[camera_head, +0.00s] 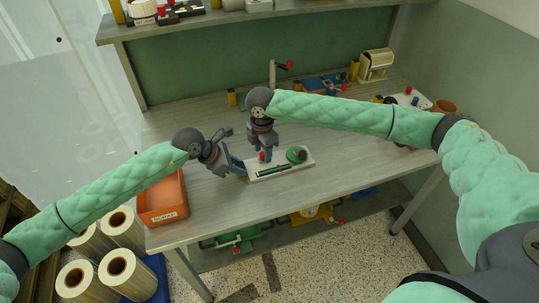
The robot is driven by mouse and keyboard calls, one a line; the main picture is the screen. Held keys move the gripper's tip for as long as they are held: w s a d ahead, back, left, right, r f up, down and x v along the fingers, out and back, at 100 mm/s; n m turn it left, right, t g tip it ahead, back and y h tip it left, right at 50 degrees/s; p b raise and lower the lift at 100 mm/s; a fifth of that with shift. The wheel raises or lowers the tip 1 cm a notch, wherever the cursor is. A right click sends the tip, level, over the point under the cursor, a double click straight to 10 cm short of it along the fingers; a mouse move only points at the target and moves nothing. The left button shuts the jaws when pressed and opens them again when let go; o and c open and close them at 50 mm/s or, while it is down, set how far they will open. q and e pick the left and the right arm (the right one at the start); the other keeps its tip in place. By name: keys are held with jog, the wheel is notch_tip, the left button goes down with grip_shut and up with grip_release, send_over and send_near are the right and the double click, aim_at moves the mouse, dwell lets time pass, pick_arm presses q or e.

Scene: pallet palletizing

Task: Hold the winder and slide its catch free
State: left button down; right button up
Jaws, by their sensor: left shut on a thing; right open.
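The winder (281,168) lies on the table near its front edge. It has a pale flat base, a green round part (296,154) at its right and a dark green strip along the front. A small red piece (262,156) with blue below it, possibly the catch, stands at its left part. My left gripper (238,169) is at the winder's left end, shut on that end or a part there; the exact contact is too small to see. My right gripper (265,153) points down over the red piece, open; its fingers partly hide that area.
An orange bin (163,199) labelled scrap stands at the table's left front. A post with a red knob (272,73), a blue tray (320,83) and a cream dispenser (375,65) stand at the back. Film rolls (124,271) stand on the floor at left. The table's front right is clear.

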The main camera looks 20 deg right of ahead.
aim_at(263, 153)
notch_tip(263, 153, up, 12)
jog(key=shift+f, duration=0.25)
dwell(0.5)
pick_arm(q)
jog(key=c, duration=1)
grip_release()
jog(key=shift+c, duration=0.2)
jog(key=v, duration=1.2)
